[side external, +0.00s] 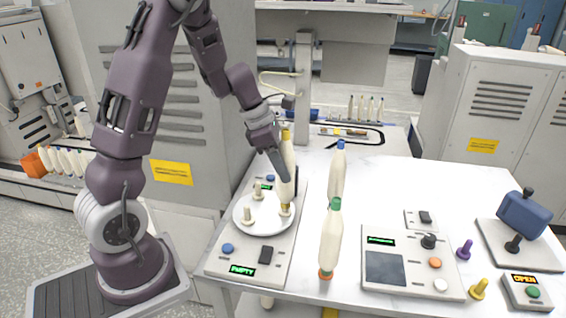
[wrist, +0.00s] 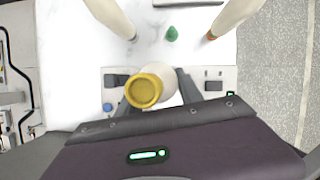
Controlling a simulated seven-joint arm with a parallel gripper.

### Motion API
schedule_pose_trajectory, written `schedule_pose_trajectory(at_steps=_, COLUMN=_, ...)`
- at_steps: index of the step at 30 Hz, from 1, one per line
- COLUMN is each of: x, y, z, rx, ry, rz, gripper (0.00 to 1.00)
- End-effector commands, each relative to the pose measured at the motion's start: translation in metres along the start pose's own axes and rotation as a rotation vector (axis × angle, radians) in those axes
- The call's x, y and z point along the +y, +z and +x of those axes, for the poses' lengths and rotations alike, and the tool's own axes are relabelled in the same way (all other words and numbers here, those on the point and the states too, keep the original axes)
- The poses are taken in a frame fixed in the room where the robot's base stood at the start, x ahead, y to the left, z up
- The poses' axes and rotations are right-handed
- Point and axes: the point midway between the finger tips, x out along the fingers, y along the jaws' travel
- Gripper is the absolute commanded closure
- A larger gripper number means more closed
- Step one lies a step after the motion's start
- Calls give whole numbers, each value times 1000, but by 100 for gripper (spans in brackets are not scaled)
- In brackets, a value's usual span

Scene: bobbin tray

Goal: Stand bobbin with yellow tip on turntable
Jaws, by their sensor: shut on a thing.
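The bobbin with the yellow tip (side external: 287,152) is cream, upright, and held in my gripper (side external: 284,172). Its yellow tip (wrist: 143,91) faces the camera in the wrist view. The turntable is a white disc (side external: 240,222) with short pegs, set on a grey base unit. The bobbin's lower end is over the disc's right side, at the right-hand peg (side external: 285,210). I cannot tell whether it rests on that peg or hangs just above it. My gripper's jaws are closed around the bobbin's body, partly hiding it.
A blue-tipped bobbin (side external: 338,172) and a green-tipped bobbin (side external: 331,242) stand upright on the white table, close to the right of the turntable unit. A control panel (side external: 410,285) lies further right. The turntable unit's display (side external: 243,270) reads EMPTY. The table's back right is clear.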

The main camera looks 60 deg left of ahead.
Motion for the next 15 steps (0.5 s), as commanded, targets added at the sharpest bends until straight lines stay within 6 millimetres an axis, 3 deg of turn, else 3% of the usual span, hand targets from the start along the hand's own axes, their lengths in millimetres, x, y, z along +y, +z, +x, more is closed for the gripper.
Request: schedule_pose_trajectory(at_steps=15, x=-1, y=-6, z=12, rx=1, ry=-1, rz=0, gripper=100)
